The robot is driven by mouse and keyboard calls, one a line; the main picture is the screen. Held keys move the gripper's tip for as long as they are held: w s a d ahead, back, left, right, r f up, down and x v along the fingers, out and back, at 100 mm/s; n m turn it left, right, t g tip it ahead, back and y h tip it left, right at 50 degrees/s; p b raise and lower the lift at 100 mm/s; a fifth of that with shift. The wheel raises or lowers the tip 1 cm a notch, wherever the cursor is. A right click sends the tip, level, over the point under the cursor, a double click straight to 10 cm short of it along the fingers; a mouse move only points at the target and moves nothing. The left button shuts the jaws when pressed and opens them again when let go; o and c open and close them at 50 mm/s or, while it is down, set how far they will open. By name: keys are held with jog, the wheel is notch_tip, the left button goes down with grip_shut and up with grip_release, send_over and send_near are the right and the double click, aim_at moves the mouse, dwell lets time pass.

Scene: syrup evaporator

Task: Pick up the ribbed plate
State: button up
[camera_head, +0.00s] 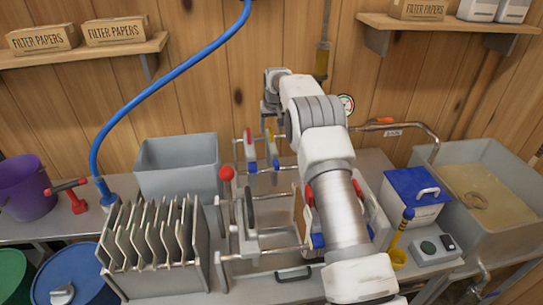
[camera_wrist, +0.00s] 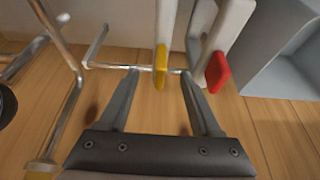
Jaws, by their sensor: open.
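Two pale plates with coloured tabs hang on the metal rails of the press. The yellow-tabbed plate (camera_wrist: 166,22) and the red-tabbed plate (camera_wrist: 232,30) show in the wrist view; their ribbing is not clear there. In the head view, the red tab (camera_head: 249,135) and yellow tab (camera_head: 270,134) show behind the press. My gripper (camera_wrist: 161,72) is open and empty. The yellow tab appears between its fingertips, and the red tab lies to the right. I cannot tell whether the fingers touch anything. My arm hides part of the press in the head view.
A rack (camera_head: 158,280) of several wavy plates stands left of the press. A grey bin (camera_head: 180,165) is behind it. A blue-lidded box (camera_head: 410,187) and a liquid-filled basin (camera_head: 490,195) stand right. A blue hose (camera_head: 165,65) arches at left.

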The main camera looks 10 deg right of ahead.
jog(key=shift+p+x, duration=0.45)
jog(key=shift+x, duration=2.15)
jog(key=shift+s, duration=0.15)
grip_shut()
